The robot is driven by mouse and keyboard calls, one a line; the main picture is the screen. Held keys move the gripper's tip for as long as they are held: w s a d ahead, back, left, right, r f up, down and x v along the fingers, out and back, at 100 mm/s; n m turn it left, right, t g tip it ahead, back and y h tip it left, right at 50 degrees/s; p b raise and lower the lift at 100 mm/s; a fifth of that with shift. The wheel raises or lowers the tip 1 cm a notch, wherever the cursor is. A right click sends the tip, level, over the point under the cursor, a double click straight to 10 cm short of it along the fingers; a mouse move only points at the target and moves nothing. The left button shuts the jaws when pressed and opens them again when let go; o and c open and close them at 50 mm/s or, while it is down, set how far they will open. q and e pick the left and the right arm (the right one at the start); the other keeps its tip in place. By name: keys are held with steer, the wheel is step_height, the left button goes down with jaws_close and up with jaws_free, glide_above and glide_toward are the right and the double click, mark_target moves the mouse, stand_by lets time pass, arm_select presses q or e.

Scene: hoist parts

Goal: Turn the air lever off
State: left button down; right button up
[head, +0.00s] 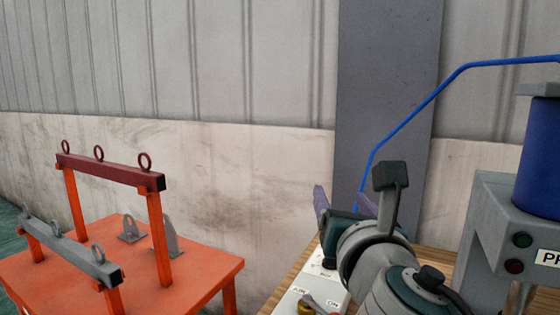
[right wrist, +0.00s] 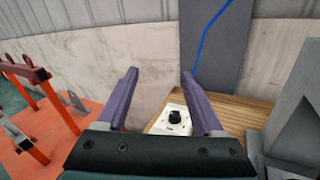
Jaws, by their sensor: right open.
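A pale control panel (head: 296,299) lies on the wooden bench at the bottom centre of the head view, partly hidden by my right arm. A black knob (head: 329,263) sits farther back; a black knob on a white plate also shows in the right wrist view (right wrist: 174,117). My right gripper (head: 342,195) is open and empty, its purple fingers above and beyond the panel. My left gripper is out of view.
A blue hose (head: 411,119) runs from the upper right down behind my right gripper. A grey press frame (head: 491,232) with a blue cylinder (head: 539,155) stands right. An orange table (head: 200,282) with lifting beams stands left. A grey column (head: 385,80) is behind.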

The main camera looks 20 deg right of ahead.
steer(key=shift+r, duration=0.55)
